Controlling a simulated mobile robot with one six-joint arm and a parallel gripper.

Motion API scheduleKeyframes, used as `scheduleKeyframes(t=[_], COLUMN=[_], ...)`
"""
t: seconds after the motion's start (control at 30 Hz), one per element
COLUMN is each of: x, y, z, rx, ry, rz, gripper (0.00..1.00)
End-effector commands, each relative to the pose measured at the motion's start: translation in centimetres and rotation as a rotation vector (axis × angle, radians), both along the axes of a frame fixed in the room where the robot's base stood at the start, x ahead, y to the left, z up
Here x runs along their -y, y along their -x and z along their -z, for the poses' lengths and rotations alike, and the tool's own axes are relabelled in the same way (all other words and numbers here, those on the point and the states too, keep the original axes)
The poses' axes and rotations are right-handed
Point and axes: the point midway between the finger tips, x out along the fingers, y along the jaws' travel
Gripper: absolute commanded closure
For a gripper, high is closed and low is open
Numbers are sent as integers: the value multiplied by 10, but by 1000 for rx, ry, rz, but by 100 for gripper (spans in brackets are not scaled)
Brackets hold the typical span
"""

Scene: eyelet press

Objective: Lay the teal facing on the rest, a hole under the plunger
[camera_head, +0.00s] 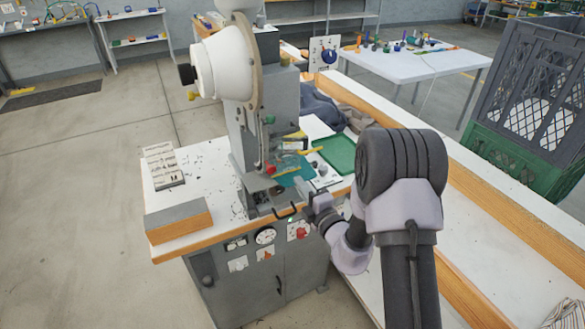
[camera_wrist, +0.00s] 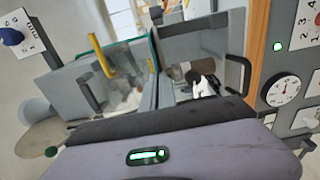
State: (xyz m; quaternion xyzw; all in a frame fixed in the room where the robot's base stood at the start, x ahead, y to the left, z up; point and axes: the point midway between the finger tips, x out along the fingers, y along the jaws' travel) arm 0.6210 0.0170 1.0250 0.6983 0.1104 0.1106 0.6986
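The eyelet press (camera_head: 262,100) stands on the bench, with a large white wheel at its top. Its plunger (camera_head: 268,168) is low on the front, above a small dark rest (camera_head: 261,184). The teal facing (camera_head: 292,178) shows just right of the rest, partly hidden by my gripper. My gripper (camera_head: 306,190) is at the bench's front, right of the rest. In the wrist view, the thin teal edge of the facing (camera_wrist: 153,50) shows between my two grey fingers, which seem shut on it. The facing's hole cannot be made out.
A green tray (camera_head: 338,153) lies behind my gripper. Yellow-handled tools and small parts lie near the press. A wood-edged grey block (camera_head: 178,221) and a printed card (camera_head: 163,165) are at the bench's left. A gauge (camera_head: 265,236) is on the cabinet front.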

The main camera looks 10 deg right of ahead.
Motion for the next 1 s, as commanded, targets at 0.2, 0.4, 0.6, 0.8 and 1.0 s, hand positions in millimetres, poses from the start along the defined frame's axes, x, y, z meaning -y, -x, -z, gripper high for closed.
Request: scheduleKeyframes(t=[0.2,0.4,0.6,0.8,1.0], x=[-12,-23,-31,-32,-32], y=[3,6,8,8,8], z=[-1,-2,-3,-2,-2], rx=[-2,-1,0,0,0], ry=[-2,-1,-1,-1,-1], rz=[-1,-2,-1,0,0], gripper=[100,100,100,100,100])
